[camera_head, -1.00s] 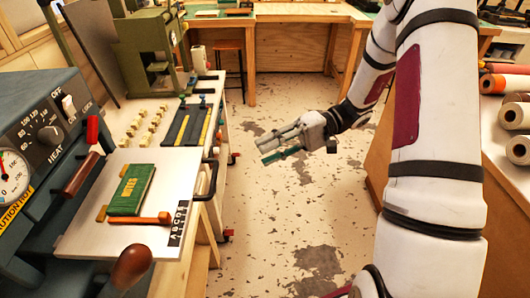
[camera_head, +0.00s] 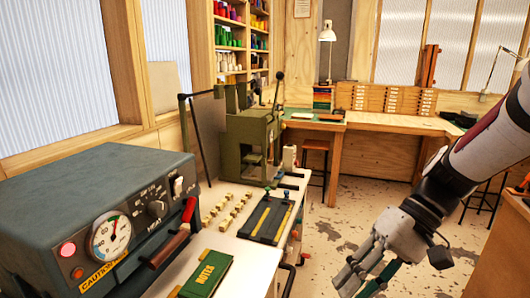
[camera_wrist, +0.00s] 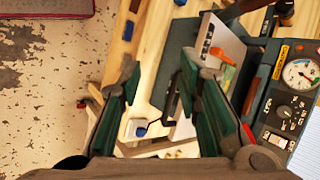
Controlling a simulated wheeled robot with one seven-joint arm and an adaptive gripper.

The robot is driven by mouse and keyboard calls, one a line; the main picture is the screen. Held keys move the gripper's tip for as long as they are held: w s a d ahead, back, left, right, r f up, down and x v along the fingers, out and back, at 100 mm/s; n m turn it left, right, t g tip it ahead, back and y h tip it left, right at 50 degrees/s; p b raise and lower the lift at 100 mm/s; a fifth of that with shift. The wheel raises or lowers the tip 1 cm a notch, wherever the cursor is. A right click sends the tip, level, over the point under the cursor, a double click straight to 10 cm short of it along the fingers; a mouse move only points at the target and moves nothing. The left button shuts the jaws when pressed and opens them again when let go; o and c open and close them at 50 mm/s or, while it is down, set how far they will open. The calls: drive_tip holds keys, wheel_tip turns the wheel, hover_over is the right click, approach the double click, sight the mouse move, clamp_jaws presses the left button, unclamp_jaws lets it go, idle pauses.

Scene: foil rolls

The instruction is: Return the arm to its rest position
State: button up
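My gripper (camera_head: 362,275) is at the lower right of the head view, in the air over the floor, to the right of the bench with the heated machine. Its fingers point down and a little left there. In the wrist view my gripper (camera_wrist: 160,68) has its two green-padded fingers spread apart. Nothing is held between them. The bench shows behind that gap, and the fingers touch nothing that I can see. My white arm (camera_head: 495,135) comes in from the right edge of the head view.
A green press (camera_head: 252,140) stands behind. A wooden bench (camera_head: 385,121) runs along the back. Open floor (camera_head: 345,222) lies between the benches.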

drive_tip(key=s+d+r+m+t+h, duration=0.1)
drive_tip(key=s+d+r+t+h, duration=0.2)
drive_tip(key=s+r+t+h, duration=0.4)
drive_tip(key=shift+s+d+r+t+h, duration=0.3)
drive_tip(key=shift+s+r+t, duration=0.25)
drive_tip(key=shift+s, duration=0.1)
